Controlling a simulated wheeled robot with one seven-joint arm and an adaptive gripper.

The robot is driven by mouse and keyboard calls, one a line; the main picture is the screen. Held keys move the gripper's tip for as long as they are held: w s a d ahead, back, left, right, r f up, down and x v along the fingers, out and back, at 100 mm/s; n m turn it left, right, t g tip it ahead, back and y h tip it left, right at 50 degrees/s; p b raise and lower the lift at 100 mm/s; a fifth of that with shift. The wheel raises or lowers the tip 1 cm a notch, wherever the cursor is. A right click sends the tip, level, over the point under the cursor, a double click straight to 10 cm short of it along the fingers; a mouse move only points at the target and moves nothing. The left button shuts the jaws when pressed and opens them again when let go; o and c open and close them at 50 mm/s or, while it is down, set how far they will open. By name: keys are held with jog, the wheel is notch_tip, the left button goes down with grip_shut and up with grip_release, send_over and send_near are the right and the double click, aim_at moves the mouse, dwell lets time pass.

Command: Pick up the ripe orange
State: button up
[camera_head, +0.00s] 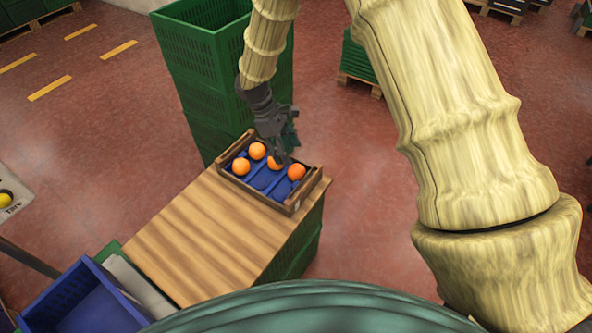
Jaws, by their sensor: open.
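Several oranges lie in a wooden tray (291,208) with a blue insert, at the far end of a wooden tabletop. One orange (257,151) is at the back, one orange (241,166) at the left, and one orange (296,171) at the right. Another orange (273,163) is partly hidden by my gripper (283,157). My gripper points down over the tray with its fingers close to that orange. It is open; whether it touches the orange I cannot tell. All the visible oranges look similarly orange in colour.
Stacked green crates (200,70) stand right behind the tray. The wooden tabletop (200,235) is bare in front of it. A blue crate (90,305) is at the lower left. A green stack on a pallet (357,62) stands farther back.

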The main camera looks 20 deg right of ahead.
aim_at(295, 167)
jog(key=x, duration=0.3)
jog(key=shift+w+f, duration=0.1)
jog(key=shift+w, duration=0.15)
jog(key=shift+s+d+f, duration=0.1)
jog(key=shift+s+f, duration=0.15)
jog(key=shift+f, duration=0.05)
jog(key=shift+p+x, duration=0.45)
jog(key=shift+x, duration=1.7)
jog(key=shift+w, duration=0.1)
jog(key=c, duration=0.7)
jog(key=shift+r, duration=0.1)
